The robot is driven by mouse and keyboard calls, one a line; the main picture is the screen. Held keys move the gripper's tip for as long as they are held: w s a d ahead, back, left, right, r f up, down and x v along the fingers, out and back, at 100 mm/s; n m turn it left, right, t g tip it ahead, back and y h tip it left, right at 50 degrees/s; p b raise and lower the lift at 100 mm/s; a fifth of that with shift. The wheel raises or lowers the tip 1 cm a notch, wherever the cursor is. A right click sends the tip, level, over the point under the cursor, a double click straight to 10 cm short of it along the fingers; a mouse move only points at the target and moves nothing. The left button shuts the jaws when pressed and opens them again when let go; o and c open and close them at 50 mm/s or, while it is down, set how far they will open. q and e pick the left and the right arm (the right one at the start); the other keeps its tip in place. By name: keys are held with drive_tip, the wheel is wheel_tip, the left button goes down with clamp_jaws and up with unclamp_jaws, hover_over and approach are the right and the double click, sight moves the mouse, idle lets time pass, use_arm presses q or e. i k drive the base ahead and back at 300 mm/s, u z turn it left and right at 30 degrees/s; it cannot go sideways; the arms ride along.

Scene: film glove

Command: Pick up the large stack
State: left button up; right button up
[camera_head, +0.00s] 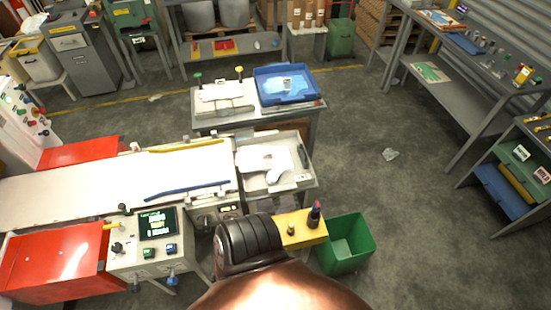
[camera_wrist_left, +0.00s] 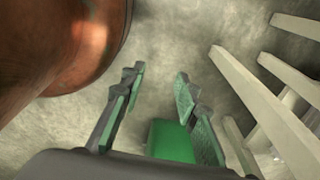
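White flat film pieces (camera_head: 262,160) lie in the grey tray (camera_head: 298,182) at the right end of the conveyor in the head view. Another white flat pile (camera_head: 222,91) lies on a grey stand on the table behind. A small whitish pile (camera_head: 289,84) is in the blue tray (camera_head: 266,99) beside it. I cannot tell from their heights which is the large stack. My left gripper (camera_wrist_left: 158,95) is open and empty in the left wrist view, with floor and a green bin (camera_wrist_left: 170,142) beyond its fingers. Neither gripper shows in the head view.
The white conveyor (camera_head: 90,185) runs in from the left, with a control box (camera_head: 130,255) in front. A yellow block (camera_head: 300,228) and a green bin (camera_head: 350,240) stand near me. Shelving (camera_head: 450,100) is at the right. The floor (camera_head: 400,220) between is mostly clear.

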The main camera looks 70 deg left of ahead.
sight(277, 160)
drive_tip(key=u, duration=3.4)
